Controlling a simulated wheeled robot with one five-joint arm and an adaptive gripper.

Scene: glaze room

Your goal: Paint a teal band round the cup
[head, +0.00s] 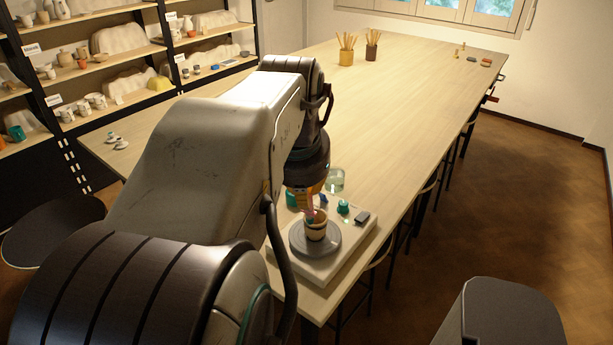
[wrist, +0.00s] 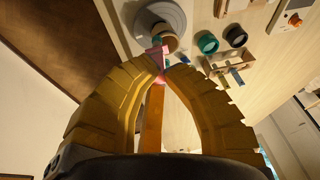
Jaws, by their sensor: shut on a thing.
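The cup (head: 316,231) is small and tan with darker brown parts. It stands upright on a round grey wheel (head: 331,246) on a pale board, and shows at the top of the wrist view (wrist: 164,31). My gripper (head: 309,196) is just above and behind the cup. In the wrist view its yellow fingers (wrist: 160,78) are shut on a brush (wrist: 153,118) with an orange handle and a pink part towards the cup. The brush end overlaps the cup in the picture; I cannot tell whether it touches. No teal band is clearly visible.
A teal pot (head: 343,207), a dark block (head: 362,217) and a glass jar (head: 335,180) stand close by the wheel. Two holders with sticks (head: 346,57) are far back. The long table's middle is clear. Shelves (head: 110,50) stand at left.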

